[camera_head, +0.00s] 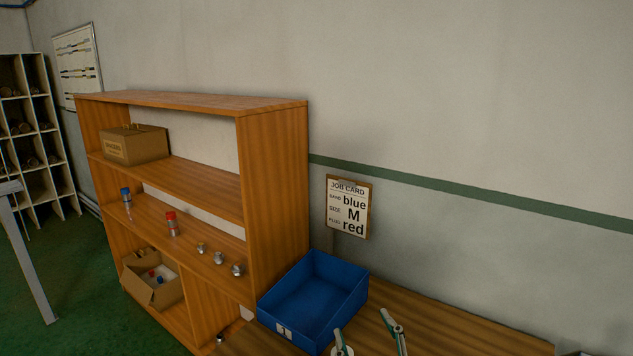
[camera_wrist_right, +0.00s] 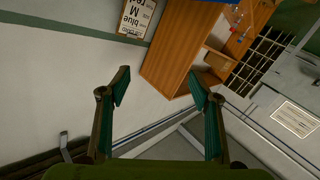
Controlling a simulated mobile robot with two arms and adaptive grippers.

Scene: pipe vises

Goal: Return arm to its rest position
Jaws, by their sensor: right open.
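My right gripper (camera_head: 368,332) shows at the bottom edge of the head view, low in front of the blue bin's right side. Its two green-padded fingers are spread apart. The right wrist view shows the same gripper (camera_wrist_right: 160,88) with a wide empty gap between the fingertips and nothing held. Most of the right arm is out of the head view. My left gripper is in neither view.
A blue bin (camera_head: 312,292), seemingly empty, stands on a wooden bench (camera_head: 450,328). Left of it stands a wooden shelf (camera_head: 277,190) with small bottles, metal fittings and cardboard boxes. A job card (camera_head: 348,207) hangs on the wall. The bench right of the bin looks clear.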

